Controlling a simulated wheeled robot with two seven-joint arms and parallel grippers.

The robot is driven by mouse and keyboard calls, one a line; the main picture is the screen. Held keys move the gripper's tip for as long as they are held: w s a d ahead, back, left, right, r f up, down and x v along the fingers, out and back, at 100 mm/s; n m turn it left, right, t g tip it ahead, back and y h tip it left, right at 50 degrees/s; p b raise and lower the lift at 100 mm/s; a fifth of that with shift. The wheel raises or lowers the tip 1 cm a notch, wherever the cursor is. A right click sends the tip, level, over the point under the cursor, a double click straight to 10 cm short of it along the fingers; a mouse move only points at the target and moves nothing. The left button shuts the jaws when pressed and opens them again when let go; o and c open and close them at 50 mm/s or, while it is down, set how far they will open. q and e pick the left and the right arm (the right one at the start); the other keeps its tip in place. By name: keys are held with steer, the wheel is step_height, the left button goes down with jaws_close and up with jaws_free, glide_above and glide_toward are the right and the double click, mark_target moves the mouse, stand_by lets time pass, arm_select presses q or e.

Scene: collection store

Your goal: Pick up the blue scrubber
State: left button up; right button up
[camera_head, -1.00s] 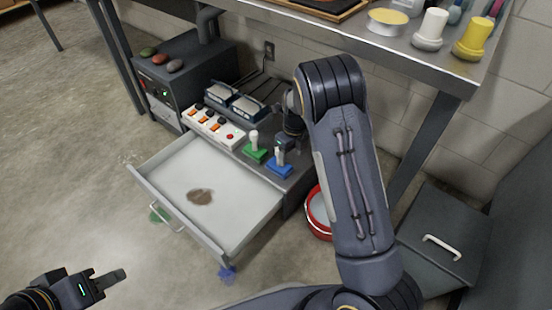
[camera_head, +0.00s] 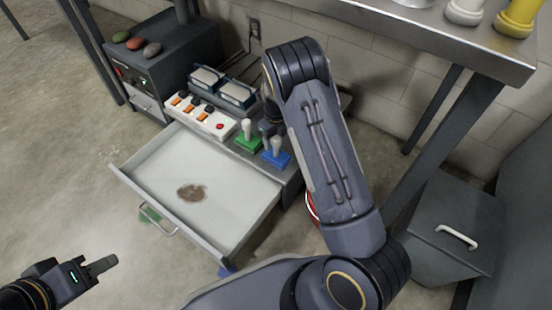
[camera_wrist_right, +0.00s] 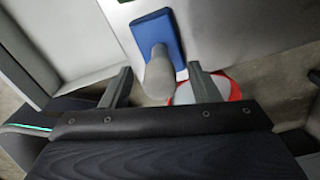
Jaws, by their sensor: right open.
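The blue scrubber (camera_head: 277,158) has a flat blue base and an upright pale grey handle. It stands on the dark cabinet top, behind the open drawer's right corner. In the right wrist view its blue base (camera_wrist_right: 150,30) is above centre and its handle points down the picture, between the fingertips of my right gripper (camera_wrist_right: 163,78). That gripper is open, with a gap on both sides of the handle. In the head view my right arm partly hides it. My left gripper (camera_head: 103,265) is far from the scrubber, at lower left; its finger gap is not clear.
A green scrubber (camera_head: 248,136) stands just left of the blue one, near a white switch panel (camera_head: 201,119). The open drawer (camera_head: 160,165) holds a brown patch. A red-rimmed container (camera_wrist_right: 235,88) is below right. A bench (camera_head: 430,38) overhangs the right side.

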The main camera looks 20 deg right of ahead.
steer(key=shift+f, duration=0.65)
arm_select(q)
steer(key=shift+f, duration=0.3)
arm_select(e)
steer(key=shift+r, duration=0.1)
steer(key=shift+c, duration=0.4)
jaws_close()
steer(key=shift+r, duration=0.15)
